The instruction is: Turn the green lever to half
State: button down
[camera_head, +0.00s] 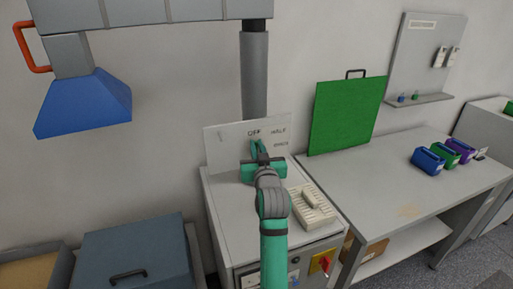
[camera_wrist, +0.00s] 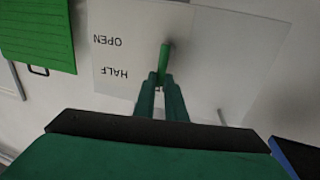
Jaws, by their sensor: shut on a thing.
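The green lever (camera_wrist: 165,57) stands out from a pale upright panel (camera_head: 223,148) at the back of the grey cabinet. My gripper (camera_wrist: 163,78) is shut on the lever, whose end shows between and beyond the fingertips in the wrist view. In the head view, my gripper (camera_head: 261,161) is at the panel and hides most of the lever. The wrist view shows the labels OPEN (camera_wrist: 108,41) and HALF (camera_wrist: 113,74) upside down, to the left of the lever. Another label is mostly hidden behind the fingers. The lever's exact setting is hard to tell.
A cream slotted tray (camera_head: 312,212) lies on the cabinet top, right of my arm. A red-and-yellow switch (camera_head: 321,263) is on the cabinet front. A green board (camera_head: 345,115) and several coloured packs, including a blue one (camera_head: 427,161), stand on the bench at right. A blue hood (camera_head: 85,104) hangs at left.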

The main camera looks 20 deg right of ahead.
jog(key=shift+d, duration=0.1)
jog(key=shift+d+f+m+g+y, duration=0.2)
jog(key=shift+d+m, duration=0.3)
jog(key=shift+m, duration=0.85)
jog(key=shift+d+f+m+g+y, duration=0.2)
jog(key=shift+d+m, duration=0.3)
jog(key=shift+m, duration=0.8)
jog(key=shift+d+f+m+g+y, duration=0.15)
jog(key=shift+d+m+g, duration=0.25)
jog(key=shift+m, duration=0.95)
jog(key=shift+d, duration=0.1)
jog(key=c, duration=1.8)
grip_release()
jog(key=shift+s, duration=0.1)
jog(key=s, duration=0.3)
jog(key=s+r, duration=0.1)
jog(key=s, duration=0.3)
jog(key=s+a, duration=0.1)
jog(key=s, duration=0.2)
jog(key=shift+s+r, duration=0.25)
